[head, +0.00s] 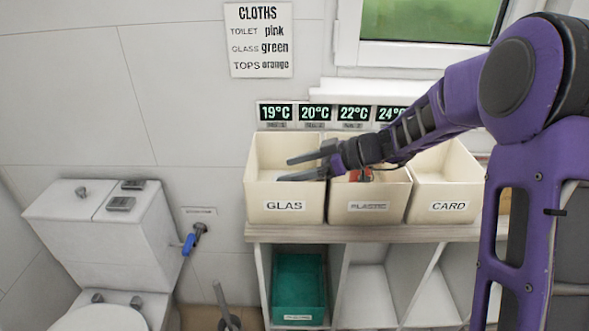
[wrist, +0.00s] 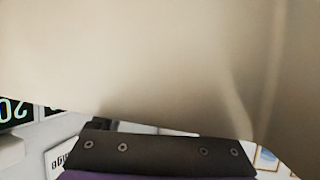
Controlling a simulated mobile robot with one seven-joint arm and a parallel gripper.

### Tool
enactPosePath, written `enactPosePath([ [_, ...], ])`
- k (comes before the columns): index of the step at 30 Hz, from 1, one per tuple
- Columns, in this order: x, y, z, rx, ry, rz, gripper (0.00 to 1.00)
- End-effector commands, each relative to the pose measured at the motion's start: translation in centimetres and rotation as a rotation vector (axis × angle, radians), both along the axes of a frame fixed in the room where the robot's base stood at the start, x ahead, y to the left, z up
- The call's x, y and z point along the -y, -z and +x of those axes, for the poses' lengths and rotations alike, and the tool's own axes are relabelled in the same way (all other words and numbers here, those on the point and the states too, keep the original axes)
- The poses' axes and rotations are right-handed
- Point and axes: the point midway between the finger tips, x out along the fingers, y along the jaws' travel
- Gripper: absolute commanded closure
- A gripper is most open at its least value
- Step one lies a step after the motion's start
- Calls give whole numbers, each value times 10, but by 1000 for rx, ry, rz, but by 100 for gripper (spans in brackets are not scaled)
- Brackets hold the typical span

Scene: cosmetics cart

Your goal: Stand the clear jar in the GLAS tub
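The cream GLAS tub (head: 285,206) stands at the left end of the row on the shelf top in the head view. My gripper (head: 284,169) is over or inside its opening, pointing left, with its two dark fingers apart. I see nothing between them. I cannot make out the clear jar in either view; the tub's floor is largely hidden by its front wall. In the wrist view a plain beige surface (wrist: 150,60) fills most of the picture, very close, and the fingertips do not show.
The PLASTIC tub (head: 367,214), holding something red (head: 361,175), and the CARD tub (head: 446,206) stand to the right. Temperature displays (head: 315,113) are behind the tubs. A green crate (head: 299,287) sits below. A toilet (head: 100,250) is at left.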

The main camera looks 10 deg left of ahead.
Motion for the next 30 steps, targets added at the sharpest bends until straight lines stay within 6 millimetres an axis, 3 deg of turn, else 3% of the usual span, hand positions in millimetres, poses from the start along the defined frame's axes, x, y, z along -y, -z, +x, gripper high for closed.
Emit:
enactPosePath([
  [3, 1, 4, 0, -6, 4, -5, 0],
  [10, 2, 3, 0, -8, 5, -7, 0],
  [18, 2, -16, 0, -8, 5, -6, 0],
  [24, 51, -32, 1, -2, 8, -4, 0],
  [30, 88, -51, 0, -1, 7, -4, 0],
])
